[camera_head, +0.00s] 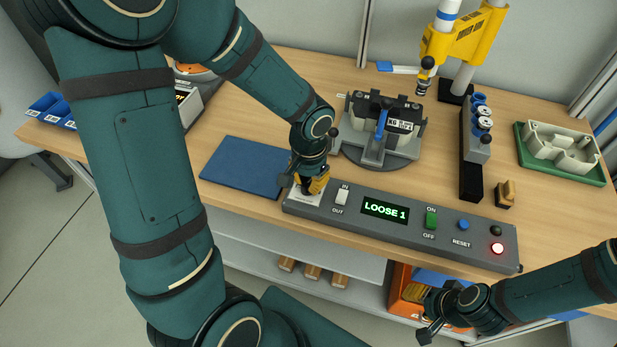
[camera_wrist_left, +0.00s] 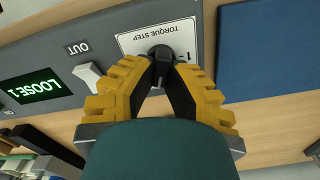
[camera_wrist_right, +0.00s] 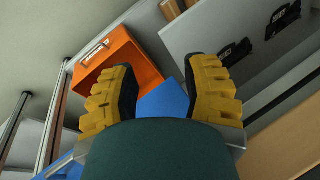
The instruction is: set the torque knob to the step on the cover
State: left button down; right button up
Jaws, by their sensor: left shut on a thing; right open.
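The torque knob (camera_wrist_left: 162,52) is black and sits on a white plate (camera_wrist_left: 135,40) lettered TORQUE STEP, at the left end of the grey control box. My left gripper (camera_head: 310,188) is shut on it from above; in the left wrist view its yellow-backed fingertips (camera_wrist_left: 161,72) meet at the knob. The knob's pointer is hidden. The display (camera_head: 385,209) reads LOOSE 1 in green. A dark cover (camera_head: 376,108) with a white label (camera_head: 400,125) sits in the round fixture; its small print is not clear. My right gripper (camera_head: 428,318) is open and empty, low before the bench's front edge.
A blue mat (camera_head: 240,165) lies left. An orange bin (camera_wrist_right: 115,65) stands below the bench.

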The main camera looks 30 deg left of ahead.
aim_at(310, 182)
pick_arm(q)
jog(key=shift+s+d+m+p, duration=0.15)
jog(key=shift+m+p, duration=0.2)
jog(key=shift+m, duration=1.35)
jog(key=c, duration=1)
grip_release()
jog(key=shift+w+r, duration=0.2)
jog(key=shift+r, duration=0.2)
notch_tip(310, 182, up, 11)
jog(key=shift+s+r, duration=0.1)
